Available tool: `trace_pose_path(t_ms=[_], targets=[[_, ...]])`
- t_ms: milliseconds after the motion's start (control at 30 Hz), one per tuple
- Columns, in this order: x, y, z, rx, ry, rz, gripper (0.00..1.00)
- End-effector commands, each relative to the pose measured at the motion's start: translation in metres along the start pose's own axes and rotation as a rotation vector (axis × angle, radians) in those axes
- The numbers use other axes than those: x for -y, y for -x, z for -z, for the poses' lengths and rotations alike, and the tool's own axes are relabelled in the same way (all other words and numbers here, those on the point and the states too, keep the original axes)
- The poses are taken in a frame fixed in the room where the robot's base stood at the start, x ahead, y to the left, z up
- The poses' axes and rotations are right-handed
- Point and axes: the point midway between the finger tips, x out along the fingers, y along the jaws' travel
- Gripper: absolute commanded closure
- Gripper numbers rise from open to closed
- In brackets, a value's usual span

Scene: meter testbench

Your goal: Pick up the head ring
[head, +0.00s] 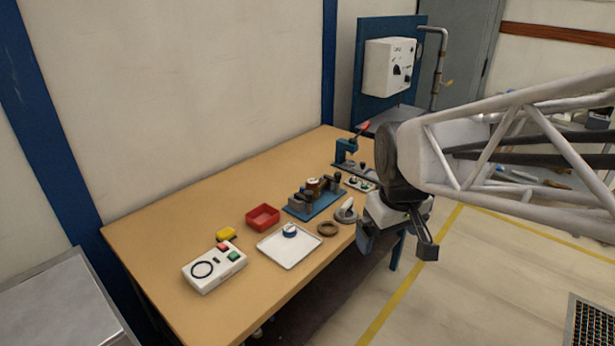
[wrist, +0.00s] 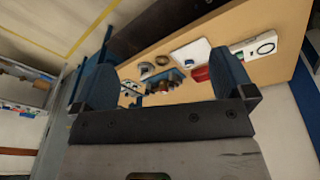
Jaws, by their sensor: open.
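A brown ring (head: 327,229), which I take for the head ring, lies flat on the wooden table (head: 190,240) near its front edge, just right of the white tray (head: 290,250). My gripper (head: 397,243) is open and empty. In the head view it hangs to the right of the ring, apart from it, beyond the table's front edge. In the wrist view the two blue fingers (wrist: 165,48) stand wide apart with the table items small beyond them.
A grey round part with a handle (head: 346,211) sits close right of the ring. A blue fixture (head: 315,202) stands behind it. A blue press (head: 347,150) stands at the far end.

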Motion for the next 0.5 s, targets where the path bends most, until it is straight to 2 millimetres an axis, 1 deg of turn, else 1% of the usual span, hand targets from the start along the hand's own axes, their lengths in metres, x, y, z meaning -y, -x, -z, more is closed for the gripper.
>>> trace_pose_path(t_ms=[33, 100, 267, 500], targets=[[-0.003, -0.004, 0.013, 0.007, 0.032, 0.003, 0.0], [-0.007, -0.009, 0.028, 0.014, 0.081, 0.006, 0.0], [-0.015, -0.023, 0.064, 0.029, 0.192, 0.015, 0.0], [-0.027, -0.05, 0.116, 0.048, 0.359, 0.029, 0.0]])
